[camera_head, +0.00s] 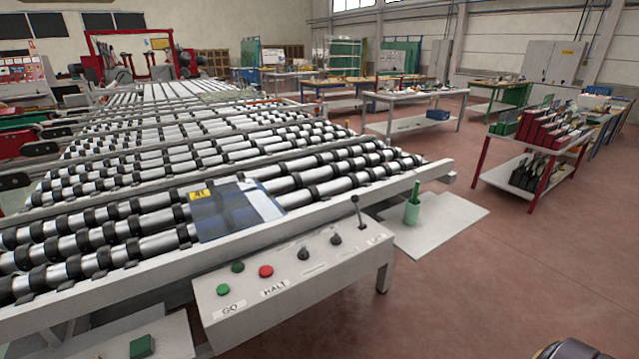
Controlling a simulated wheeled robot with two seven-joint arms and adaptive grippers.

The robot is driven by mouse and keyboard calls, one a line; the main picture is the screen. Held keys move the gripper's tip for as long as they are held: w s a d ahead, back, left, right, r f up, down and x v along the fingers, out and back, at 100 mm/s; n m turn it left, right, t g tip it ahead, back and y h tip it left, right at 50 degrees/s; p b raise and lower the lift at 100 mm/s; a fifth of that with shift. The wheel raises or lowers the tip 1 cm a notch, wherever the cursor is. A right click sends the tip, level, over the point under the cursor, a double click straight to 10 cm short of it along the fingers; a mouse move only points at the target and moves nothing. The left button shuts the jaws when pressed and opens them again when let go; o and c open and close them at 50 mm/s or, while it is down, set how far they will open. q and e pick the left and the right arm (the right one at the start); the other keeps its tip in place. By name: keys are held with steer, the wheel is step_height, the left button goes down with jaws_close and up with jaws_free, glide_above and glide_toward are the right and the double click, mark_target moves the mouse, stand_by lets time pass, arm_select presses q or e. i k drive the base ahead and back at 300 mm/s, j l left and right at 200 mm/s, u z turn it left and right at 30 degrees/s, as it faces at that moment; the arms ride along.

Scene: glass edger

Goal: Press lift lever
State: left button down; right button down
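A thin black lever with a round knob (357,210) stands at the right end of the grey control panel (300,272), at the front of the roller conveyor. It stands close to upright. A label beside its base is too small to read surely. The same panel bears a red button (266,271) marked HALT, two green buttons at its left end, one by the GO label, and two black knobs (336,239) left of the lever. Neither gripper can be made out. A dark rounded part, likely mine, shows at the bottom right edge, away from the panel.
A dark glass sheet with a yellow tag (222,212) lies on the conveyor rollers (330,172) behind the panel. A green bottle (412,205) stands on a pale low board (455,222) right of the panel. The reddish floor (500,285) at the right front is clear.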

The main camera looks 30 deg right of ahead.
mark_target(354, 198)
steer(key=z, duration=1.2)
